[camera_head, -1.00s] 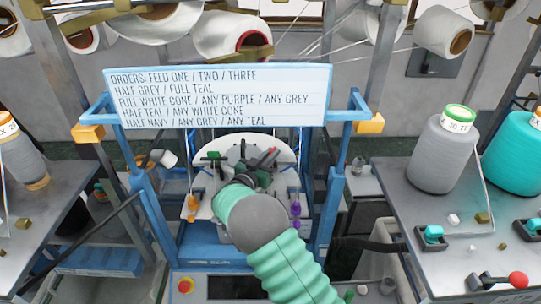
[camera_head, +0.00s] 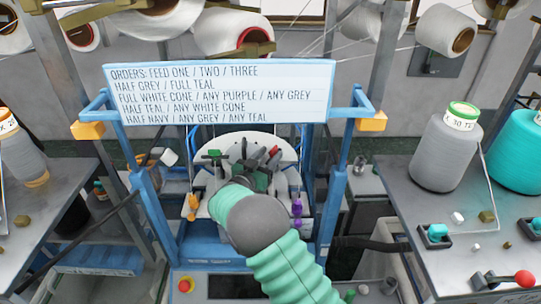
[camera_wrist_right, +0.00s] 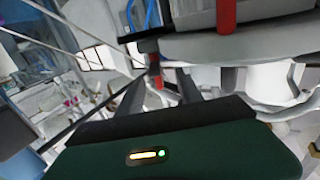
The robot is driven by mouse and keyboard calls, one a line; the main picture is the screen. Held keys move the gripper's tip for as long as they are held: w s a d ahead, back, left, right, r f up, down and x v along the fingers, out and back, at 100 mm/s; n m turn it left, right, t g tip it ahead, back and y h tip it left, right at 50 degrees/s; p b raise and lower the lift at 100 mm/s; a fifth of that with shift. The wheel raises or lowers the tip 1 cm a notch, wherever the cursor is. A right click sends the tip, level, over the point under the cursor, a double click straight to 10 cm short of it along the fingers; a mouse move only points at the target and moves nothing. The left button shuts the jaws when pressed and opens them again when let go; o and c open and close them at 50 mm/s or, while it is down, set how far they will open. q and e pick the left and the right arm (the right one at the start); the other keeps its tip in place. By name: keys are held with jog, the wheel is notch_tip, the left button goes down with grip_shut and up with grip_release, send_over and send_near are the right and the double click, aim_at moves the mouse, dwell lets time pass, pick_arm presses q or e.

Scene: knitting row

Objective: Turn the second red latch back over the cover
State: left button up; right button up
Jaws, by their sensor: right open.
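A red latch (camera_head: 273,152) shows at the top of the round white machine head (camera_head: 265,141) in the middle of the blue frame. In the right wrist view one red latch (camera_wrist_right: 226,15) stands against the grey rim at the top, and another red piece (camera_wrist_right: 155,72) is farther left, near the line of my fingers. My right gripper (camera_head: 257,163) reaches in over the machine head, open, with its fingertips near the red latch. In the right wrist view its open fingers (camera_wrist_right: 160,82) rise from the green palm. Whether they touch the red piece I cannot tell. My arm hides the lower machine head. My left gripper is out of view.
An orders board (camera_head: 220,92) hangs across the blue frame (camera_head: 149,210) above the machine. Orange (camera_head: 193,207) and purple (camera_head: 297,208) parts flank the machine head. Metal tables stand left and right; the right one (camera_head: 440,215) holds a grey cone (camera_head: 446,150) and a teal cone (camera_head: 516,160).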

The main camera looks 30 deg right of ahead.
jog(key=b+v, duration=0.6)
jog(key=v, duration=0.9)
jog(key=shift+a+f, duration=0.15)
jog(key=shift+a, duration=0.15)
